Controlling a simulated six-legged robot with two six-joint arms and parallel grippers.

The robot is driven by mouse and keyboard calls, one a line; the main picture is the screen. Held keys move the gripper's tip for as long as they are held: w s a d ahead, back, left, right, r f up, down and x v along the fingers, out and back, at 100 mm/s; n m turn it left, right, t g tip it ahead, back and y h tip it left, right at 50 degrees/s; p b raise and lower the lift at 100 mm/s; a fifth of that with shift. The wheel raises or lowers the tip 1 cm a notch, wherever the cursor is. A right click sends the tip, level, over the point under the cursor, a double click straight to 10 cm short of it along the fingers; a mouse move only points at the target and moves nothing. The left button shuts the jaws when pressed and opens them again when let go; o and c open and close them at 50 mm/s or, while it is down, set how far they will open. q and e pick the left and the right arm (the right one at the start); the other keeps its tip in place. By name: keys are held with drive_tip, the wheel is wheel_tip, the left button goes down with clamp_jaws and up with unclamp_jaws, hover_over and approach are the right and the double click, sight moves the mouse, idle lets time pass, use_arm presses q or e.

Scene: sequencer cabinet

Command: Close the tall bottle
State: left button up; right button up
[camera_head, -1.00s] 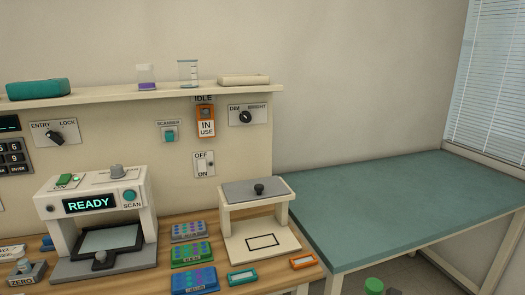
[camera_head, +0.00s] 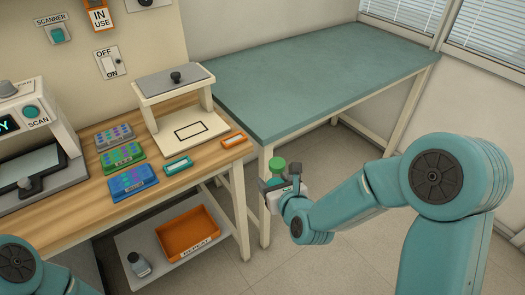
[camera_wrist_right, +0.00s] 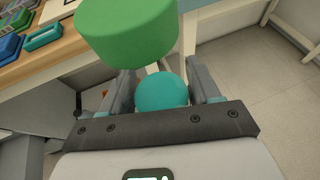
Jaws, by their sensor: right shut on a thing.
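My right gripper (camera_head: 283,184) is in front of the teal table's near corner, in the air over the floor. It is shut on a green-topped piece (camera_head: 277,164), whose wide green round end sticks up above the fingers. In the right wrist view the green end (camera_wrist_right: 128,32) fills the upper left, and a teal round part (camera_wrist_right: 161,91) sits between the fingers; whether the two are joined I cannot tell. A small grey bottle (camera_head: 139,265) stands on the lower shelf at the left. I cannot tell which thing is the tall bottle. My left gripper is out of view.
The wooden bench (camera_head: 92,205) carries coloured well plates (camera_head: 123,155), a white stand (camera_head: 187,135), and teal and orange frames. An orange bin (camera_head: 187,235) sits on the lower shelf. The teal table (camera_head: 310,75) is bare. Open floor lies right of the bench.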

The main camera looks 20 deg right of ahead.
drive_tip(key=s+a+f+n+g+y, duration=0.1)
drive_tip(key=s+a+f+n+y, duration=0.2)
drive_tip(key=a, duration=0.4)
drive_tip(key=s+a+f+n+g+y, duration=0.2)
drive_tip(key=s+a+f+n+y, duration=0.1)
drive_tip(key=a, duration=0.4)
drive_tip(key=shift+s+f+n+y, duration=0.35)
drive_tip(key=shift+f+n+y, duration=0.4)
drive_tip(key=shift+y, duration=0.25)
